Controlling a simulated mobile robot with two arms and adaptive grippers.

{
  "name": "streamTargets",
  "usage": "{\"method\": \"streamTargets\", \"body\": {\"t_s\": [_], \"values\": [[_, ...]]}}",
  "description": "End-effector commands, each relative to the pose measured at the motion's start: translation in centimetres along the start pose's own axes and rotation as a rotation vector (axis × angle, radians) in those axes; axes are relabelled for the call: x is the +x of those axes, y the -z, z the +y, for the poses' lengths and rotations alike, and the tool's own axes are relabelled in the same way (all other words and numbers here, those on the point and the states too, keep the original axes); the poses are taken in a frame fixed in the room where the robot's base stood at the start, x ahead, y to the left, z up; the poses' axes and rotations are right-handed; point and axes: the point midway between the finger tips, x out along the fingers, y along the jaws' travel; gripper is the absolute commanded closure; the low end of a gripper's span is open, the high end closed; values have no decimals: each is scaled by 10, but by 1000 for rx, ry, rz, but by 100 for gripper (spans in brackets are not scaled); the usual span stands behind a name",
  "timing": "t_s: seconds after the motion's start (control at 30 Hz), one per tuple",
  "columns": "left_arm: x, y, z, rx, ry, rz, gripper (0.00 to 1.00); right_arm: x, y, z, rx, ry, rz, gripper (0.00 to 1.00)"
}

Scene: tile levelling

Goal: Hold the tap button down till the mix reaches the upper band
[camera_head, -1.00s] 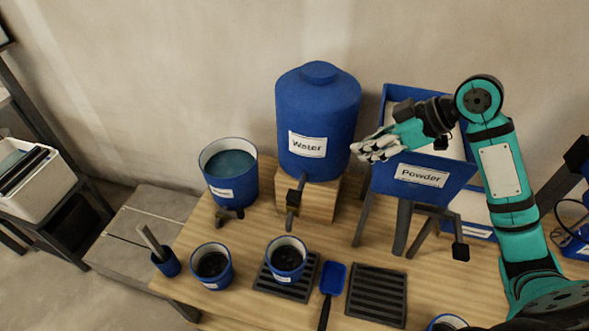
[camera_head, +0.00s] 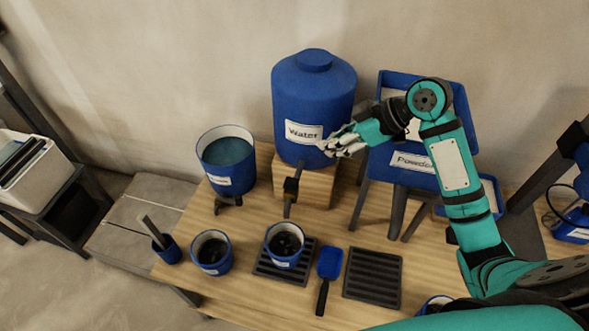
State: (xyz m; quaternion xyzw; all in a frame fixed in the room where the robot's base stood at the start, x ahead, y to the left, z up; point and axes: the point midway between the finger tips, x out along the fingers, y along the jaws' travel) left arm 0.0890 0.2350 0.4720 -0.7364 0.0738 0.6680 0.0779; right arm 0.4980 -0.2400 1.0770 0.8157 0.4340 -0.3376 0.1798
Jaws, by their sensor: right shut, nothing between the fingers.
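The blue water tank (camera_head: 314,95) labelled "Water" stands on a wooden block at the back of the bench. Its dark tap (camera_head: 290,188) sticks out at the front of the block; a button on it is too small to make out. A blue cup (camera_head: 285,246) with dark contents stands on the left drip grate (camera_head: 268,268), below the tap. Level bands on the cup cannot be made out. My right gripper (camera_head: 328,149) is shut and empty, in front of the tank's lower right side, above and right of the tap. My left gripper is not in view.
A blue powder hopper (camera_head: 412,161) on legs stands right of the tank. A blue bucket (camera_head: 227,160) and another cup (camera_head: 211,254) stand to the left. A blue scoop (camera_head: 329,264) lies between the left grate and an empty right grate (camera_head: 372,278).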

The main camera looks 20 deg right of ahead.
Motion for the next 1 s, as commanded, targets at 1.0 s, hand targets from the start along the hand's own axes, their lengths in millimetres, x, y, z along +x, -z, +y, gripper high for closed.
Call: {"method": "streamTargets", "body": {"t_s": [1.0], "values": [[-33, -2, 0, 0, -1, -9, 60, 145, -29, 0, 1, 1, -1, 100]]}}
